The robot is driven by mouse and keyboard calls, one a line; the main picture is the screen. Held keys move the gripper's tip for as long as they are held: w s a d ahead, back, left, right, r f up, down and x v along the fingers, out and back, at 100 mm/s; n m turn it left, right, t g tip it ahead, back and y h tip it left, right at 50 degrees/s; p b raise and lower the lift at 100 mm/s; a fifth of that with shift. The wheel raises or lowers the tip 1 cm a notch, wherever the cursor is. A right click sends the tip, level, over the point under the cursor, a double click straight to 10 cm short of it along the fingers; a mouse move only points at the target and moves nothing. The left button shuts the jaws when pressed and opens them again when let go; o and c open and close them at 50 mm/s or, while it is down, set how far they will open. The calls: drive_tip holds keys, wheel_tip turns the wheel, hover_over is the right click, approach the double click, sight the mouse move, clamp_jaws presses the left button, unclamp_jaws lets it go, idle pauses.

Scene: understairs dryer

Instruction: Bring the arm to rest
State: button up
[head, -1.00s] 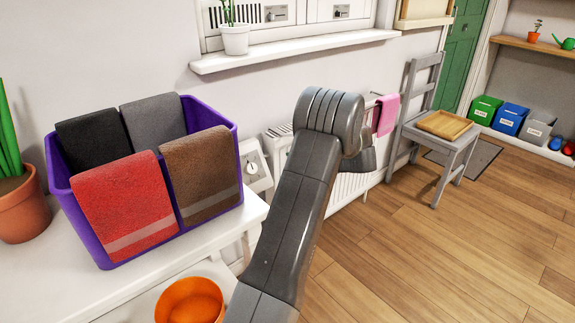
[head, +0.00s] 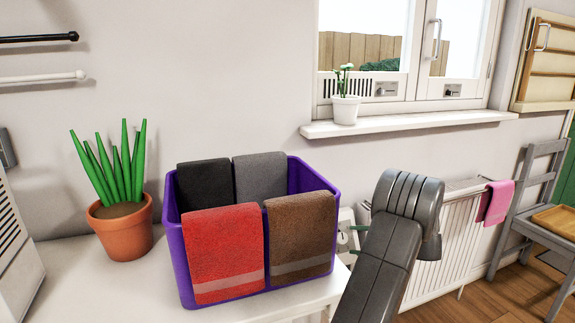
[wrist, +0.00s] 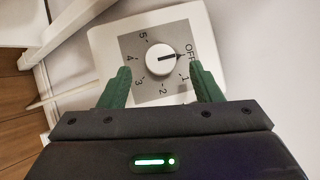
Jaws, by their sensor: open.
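My gripper (wrist: 162,85) is open, its two green fingers apart in the wrist view. A white wall control box (wrist: 111,38) with a grey dial plate and a round white knob (wrist: 158,60) is in front of it. The fingers show at either side of the knob, with visible space between them and it; I cannot tell the depth. The knob's dark pointer points right, at or close to OFF. In the head view, my arm reaches toward the wall, and the green fingers (head: 354,240) show in front of the partly hidden control box (head: 343,218).
A purple bin (head: 176,240) with several towels stands on the white table (head: 80,290) left of my arm, beside a potted plant (head: 124,238). A radiator (head: 440,240) with a pink cloth (head: 496,202) and a grey chair (head: 520,220) are to the right.

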sight(343, 239)
drive_tip(key=x, duration=0.3)
drive_tip(key=shift+w+a, duration=0.15)
idle(0.3)
